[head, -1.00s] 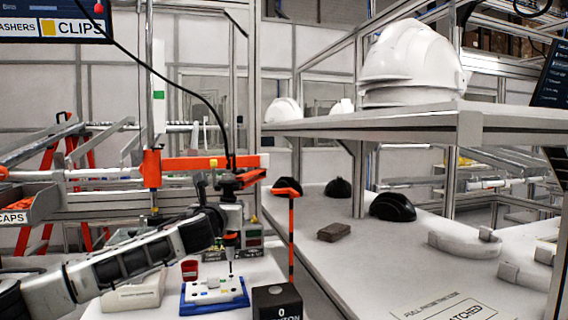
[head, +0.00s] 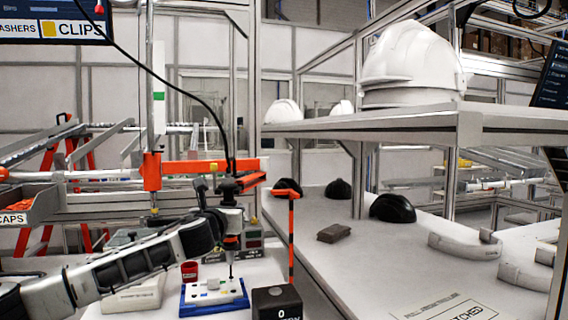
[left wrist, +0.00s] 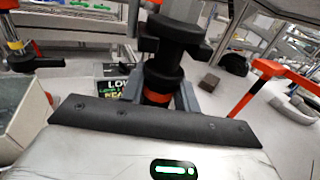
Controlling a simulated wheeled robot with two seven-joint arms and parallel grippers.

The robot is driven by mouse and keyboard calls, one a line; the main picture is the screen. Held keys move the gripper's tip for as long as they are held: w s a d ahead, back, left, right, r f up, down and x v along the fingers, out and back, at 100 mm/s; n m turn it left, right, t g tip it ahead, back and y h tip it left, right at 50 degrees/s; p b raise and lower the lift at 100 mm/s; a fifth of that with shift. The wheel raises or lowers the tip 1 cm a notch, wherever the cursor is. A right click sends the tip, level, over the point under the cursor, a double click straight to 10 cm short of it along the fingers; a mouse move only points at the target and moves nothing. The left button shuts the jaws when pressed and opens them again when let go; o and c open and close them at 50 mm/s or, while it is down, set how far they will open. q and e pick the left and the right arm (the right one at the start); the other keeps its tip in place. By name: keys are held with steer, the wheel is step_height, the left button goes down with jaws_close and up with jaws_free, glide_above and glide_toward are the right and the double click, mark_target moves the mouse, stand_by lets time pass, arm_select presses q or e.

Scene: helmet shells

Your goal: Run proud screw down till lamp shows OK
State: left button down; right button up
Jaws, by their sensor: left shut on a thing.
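My left gripper (head: 226,230) is shut on an upright powered driver (head: 231,243). In the left wrist view the driver's dark body with a red-orange band (left wrist: 158,98) sits between the grey fingers. The driver's thin bit (head: 231,268) points down at a white plate (head: 205,298) in a blue holder (head: 188,309). The bit tip is at or just above the plate; I cannot tell whether it touches. The screw is too small to make out. A dark display (left wrist: 117,88) behind the driver shows green and yellow text, partly hidden. My right gripper is out of view.
An orange support arm (head: 200,167) with a hanging black cable is above the driver. A black weight block (head: 277,303), a red cup (head: 189,271) and an orange-topped post (head: 290,235) stand close by. Helmets rest on the shelf and bench at right.

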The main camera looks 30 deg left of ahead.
arm_select(q)
steer(key=shift+f, duration=0.65)
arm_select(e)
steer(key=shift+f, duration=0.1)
arm_select(q)
steer(key=shift+f+p, duration=0.3)
steer(key=shift+p, duration=0.15)
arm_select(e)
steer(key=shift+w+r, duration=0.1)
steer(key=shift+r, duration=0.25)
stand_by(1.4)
